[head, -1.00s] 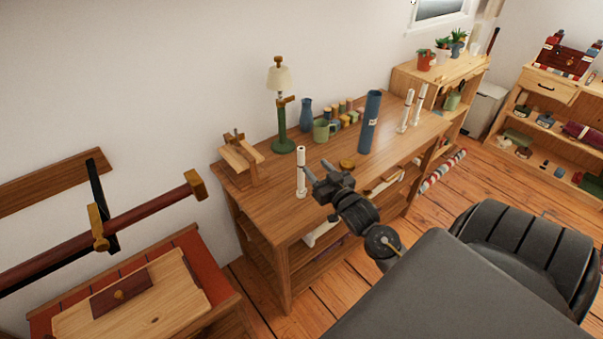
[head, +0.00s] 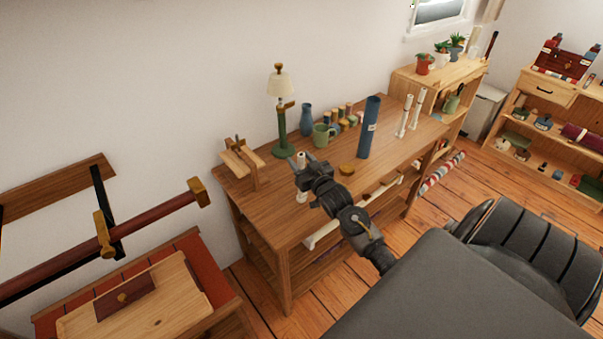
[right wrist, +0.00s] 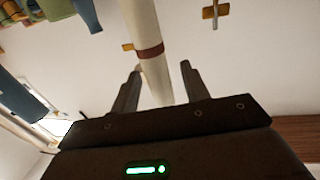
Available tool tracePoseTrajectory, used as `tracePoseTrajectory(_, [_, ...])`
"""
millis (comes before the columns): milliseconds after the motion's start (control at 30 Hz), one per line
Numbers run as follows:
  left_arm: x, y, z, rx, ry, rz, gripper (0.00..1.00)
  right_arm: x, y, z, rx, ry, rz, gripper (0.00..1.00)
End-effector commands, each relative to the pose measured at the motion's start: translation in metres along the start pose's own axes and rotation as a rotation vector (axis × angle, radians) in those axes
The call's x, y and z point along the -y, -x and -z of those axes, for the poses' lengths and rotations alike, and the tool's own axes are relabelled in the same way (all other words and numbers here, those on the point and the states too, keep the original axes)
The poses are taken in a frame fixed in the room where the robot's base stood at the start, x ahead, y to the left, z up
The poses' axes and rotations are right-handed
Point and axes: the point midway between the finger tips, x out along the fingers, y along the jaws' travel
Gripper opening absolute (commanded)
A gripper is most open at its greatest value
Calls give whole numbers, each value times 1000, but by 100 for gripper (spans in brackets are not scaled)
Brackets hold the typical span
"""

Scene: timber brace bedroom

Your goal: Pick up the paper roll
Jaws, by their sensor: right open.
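The paper roll is a slim white upright roll (head: 301,197) near the front left of the wooden table (head: 262,208). In the head view my right gripper hides most of it. In the right wrist view the roll (right wrist: 137,22) is cream with a brown band and runs down between the fingers. My right gripper (head: 298,164) is open around or just short of the roll; its fingers (right wrist: 160,72) stand apart, one each side. I cannot tell whether either finger touches it. My left gripper is not in view.
On the table stand a green lamp (head: 282,125), a green mug (head: 323,135), a tall blue tube (head: 368,135) and two more white rolls (head: 404,115). A wooden stand (head: 240,160) is close on the left. A small yellow disc (head: 347,169) lies nearby.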

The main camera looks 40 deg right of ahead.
Motion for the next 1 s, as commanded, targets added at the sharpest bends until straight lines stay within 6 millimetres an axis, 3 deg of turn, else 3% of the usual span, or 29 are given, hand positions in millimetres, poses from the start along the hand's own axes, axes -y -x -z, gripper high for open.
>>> tracePoseTrajectory(100, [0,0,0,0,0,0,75,0,0,0,0,0,0,46])
tracePoseTrajectory(467, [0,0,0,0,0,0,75,0,0,0,0,0,0,0])
tracePoseTrajectory(833, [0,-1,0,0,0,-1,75,0,0,2,-1,0,0,0])
tracePoseTrajectory(1000, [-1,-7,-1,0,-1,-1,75,0,0,14,-4,0,0,0])
